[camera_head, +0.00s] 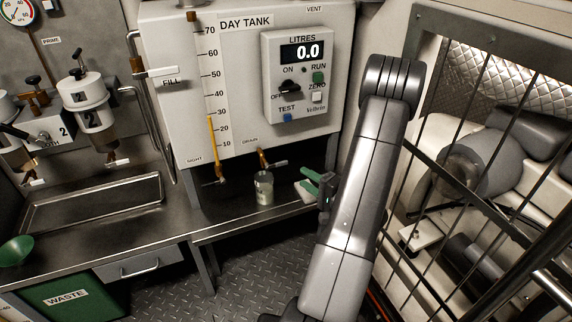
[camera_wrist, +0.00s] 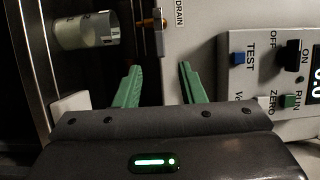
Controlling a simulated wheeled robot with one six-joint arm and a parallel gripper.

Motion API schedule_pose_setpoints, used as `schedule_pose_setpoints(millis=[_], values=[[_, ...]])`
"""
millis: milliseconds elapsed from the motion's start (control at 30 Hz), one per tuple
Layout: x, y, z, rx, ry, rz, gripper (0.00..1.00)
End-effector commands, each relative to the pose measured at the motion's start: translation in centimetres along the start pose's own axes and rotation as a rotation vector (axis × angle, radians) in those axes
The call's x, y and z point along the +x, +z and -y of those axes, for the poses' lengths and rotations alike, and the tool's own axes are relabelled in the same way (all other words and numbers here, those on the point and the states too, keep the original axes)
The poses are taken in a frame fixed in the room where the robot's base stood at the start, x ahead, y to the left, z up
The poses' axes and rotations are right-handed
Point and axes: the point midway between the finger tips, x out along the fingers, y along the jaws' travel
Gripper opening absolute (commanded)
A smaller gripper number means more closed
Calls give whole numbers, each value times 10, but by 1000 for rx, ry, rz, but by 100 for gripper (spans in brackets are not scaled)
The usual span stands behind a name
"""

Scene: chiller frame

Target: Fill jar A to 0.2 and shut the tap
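A small clear jar (camera_head: 264,188) stands upright on the steel shelf below the tap marked DRAIN (camera_head: 270,162). The display (camera_head: 304,52) reads 0.0 litres. My gripper (camera_head: 318,184) is right of the jar, apart from it. In the wrist view its green fingers (camera_wrist: 160,74) are open with nothing between them.
A white pad-like item (camera_head: 304,191) lies on the shelf beside my gripper. The DAY TANK (camera_head: 240,130) rises behind. A second tap sits under the sight tube (camera_head: 214,140). A barred cage (camera_head: 440,165) stands to the right. The steel tray (camera_head: 95,204) at left looks empty.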

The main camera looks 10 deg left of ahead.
Motion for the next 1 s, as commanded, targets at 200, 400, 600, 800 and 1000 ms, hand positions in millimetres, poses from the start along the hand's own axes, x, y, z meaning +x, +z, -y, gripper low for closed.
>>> schedule_pose_setpoints(millis=[200, 400, 600, 800, 1000], values=[[35, 1, -1, -2, -1, 5, 36], [68, 1, -1, -2, 0, 5, 36], [95, 0, -1, -2, 0, 2, 36], [108, 0, 0, 1, 0, 0, 36], [110, 0, 0, 1, 0, -1, 36]])
